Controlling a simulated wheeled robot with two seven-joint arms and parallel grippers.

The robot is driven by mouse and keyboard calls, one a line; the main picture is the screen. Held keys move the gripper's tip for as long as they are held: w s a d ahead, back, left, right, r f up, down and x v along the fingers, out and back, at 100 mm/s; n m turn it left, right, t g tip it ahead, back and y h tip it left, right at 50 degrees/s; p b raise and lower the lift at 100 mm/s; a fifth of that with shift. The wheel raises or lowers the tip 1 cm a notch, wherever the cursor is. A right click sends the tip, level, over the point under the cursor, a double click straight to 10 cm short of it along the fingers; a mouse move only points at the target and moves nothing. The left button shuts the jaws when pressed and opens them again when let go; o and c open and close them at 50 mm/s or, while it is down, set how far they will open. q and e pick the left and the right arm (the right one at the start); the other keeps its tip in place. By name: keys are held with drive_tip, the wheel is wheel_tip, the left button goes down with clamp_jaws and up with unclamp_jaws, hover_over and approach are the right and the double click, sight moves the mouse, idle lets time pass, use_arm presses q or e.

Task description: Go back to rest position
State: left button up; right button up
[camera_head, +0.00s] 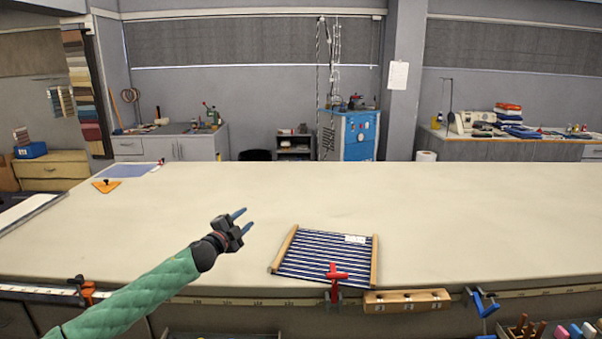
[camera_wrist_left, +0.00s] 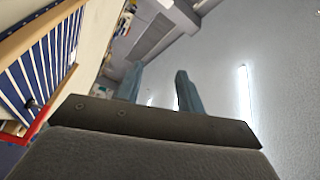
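My left gripper (camera_head: 241,221) comes in from the lower left in the head view, on a green-sleeved arm. It is above the cream table (camera_head: 430,215), left of the striped cloth, and apart from it. Its two blue-grey fingers are spread with a gap between them. The left wrist view also shows the open, empty fingers (camera_wrist_left: 158,88). The navy-and-white striped cloth (camera_head: 322,256) lies flat near the front edge between two wooden bars, with a white tag on it. It shows at the left of the wrist view (camera_wrist_left: 45,65). My right gripper is not in view.
A red clamp (camera_head: 335,282) and a wooden block (camera_head: 407,301) sit at the table's front edge. A blue clamp (camera_head: 484,300) is right of them, an orange one (camera_head: 87,292) at left. An orange triangle (camera_head: 106,186) lies far left. The table's middle and right are clear.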

use_arm(q)
drive_tip(key=s+f+n+g+y, duration=0.95)
drive_tip(key=s+f+n, duration=0.45)
drive_tip(key=s+f, duration=1.2)
drive_tip(key=s+f+n+g, duration=0.1)
drive_tip(key=s+f+g, duration=0.1)
drive_tip(key=s+f, duration=0.6)
drive_tip(key=s+d+f+n+g, duration=0.1)
drive_tip(key=s+f, duration=0.7)
drive_tip(key=s, duration=0.9)
drive_tip(key=s+d+f+n+g+h, duration=0.1)
drive_tip(key=s+f+g, duration=0.2)
drive_tip(key=s+f, duration=0.5)
drive_tip(key=s, duration=0.5)
drive_tip(key=shift+d+f, duration=0.25)
drive_tip(key=shift+s, duration=0.1)
